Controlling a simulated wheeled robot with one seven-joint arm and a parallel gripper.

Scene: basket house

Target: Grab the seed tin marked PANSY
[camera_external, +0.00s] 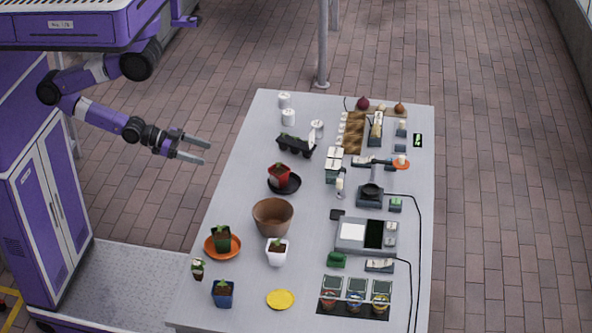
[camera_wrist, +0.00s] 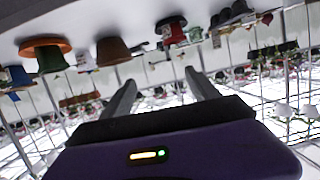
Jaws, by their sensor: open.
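Three small white tins stand at the far left of the table: one at the back (camera_external: 284,100), one just in front of it (camera_external: 288,117) and one to the right (camera_external: 317,127). They have dark marks on them, too small to read, so I cannot tell which is marked PANSY. My gripper (camera_external: 206,152) is open and empty, in the air left of the table's edge and apart from the tins. In the wrist view its two fingers (camera_wrist: 160,90) are spread with nothing between them. I cannot pick out the tins surely in that view.
On the table (camera_external: 235,180), a black tray (camera_external: 296,146), red pot (camera_external: 279,175) and brown pot (camera_external: 272,216) stand near the tins or forward of them. The brown pot shows inverted in the wrist view (camera_wrist: 112,51). A rack of jars (camera_external: 354,301) is at the front.

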